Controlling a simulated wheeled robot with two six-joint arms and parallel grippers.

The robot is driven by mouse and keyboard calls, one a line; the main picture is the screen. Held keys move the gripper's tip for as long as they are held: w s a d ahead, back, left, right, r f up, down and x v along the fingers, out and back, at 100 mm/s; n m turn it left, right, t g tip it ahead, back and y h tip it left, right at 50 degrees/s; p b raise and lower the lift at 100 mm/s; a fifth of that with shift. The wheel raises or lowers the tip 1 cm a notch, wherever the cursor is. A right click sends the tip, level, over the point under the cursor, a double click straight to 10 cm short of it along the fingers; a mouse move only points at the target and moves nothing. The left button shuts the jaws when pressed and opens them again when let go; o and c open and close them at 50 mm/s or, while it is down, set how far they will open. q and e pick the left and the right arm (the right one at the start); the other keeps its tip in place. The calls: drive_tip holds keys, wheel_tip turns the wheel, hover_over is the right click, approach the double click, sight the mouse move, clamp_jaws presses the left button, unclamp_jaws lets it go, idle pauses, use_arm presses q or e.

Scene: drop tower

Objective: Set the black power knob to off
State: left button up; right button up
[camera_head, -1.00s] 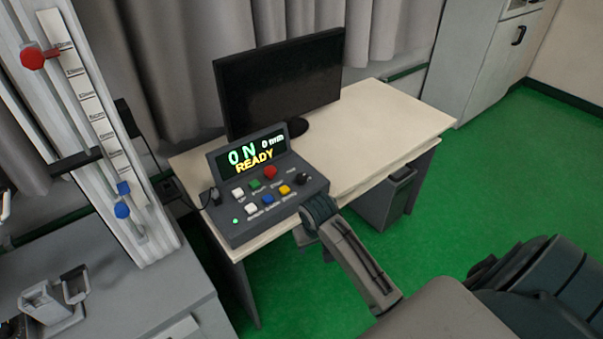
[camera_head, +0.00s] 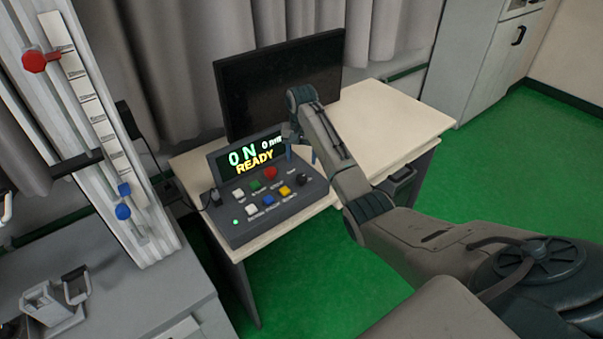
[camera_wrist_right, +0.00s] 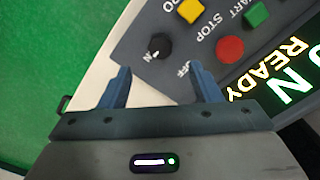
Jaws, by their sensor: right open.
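The black power knob (camera_head: 303,179) sits at the right end of the sloped grey control panel (camera_head: 238,226). In the right wrist view the knob (camera_wrist_right: 160,46) has a white mark pointing to the ON side, and OFF is printed on its other side. My right gripper (camera_head: 301,155) is open and empty, pointing down above the knob. In the right wrist view the knob shows beyond and between the blue fingertips (camera_wrist_right: 160,85), apart from them. My left gripper is not in view.
The panel also bears a red button (camera_head: 270,173), a yellow button (camera_head: 285,190) and several others close by. A black monitor (camera_head: 275,85) stands behind it on the cream desk (camera_head: 390,125). The drop tower (camera_head: 95,130) stands at the left.

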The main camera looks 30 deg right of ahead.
sight(301, 177)
wheel_tip(301, 177, down, 8)
drive_tip(key=shift+f+p, duration=0.1)
drive_tip(key=shift+p, duration=0.5)
drive_tip(key=shift+c, duration=0.2)
drive_tip(key=c, duration=1)
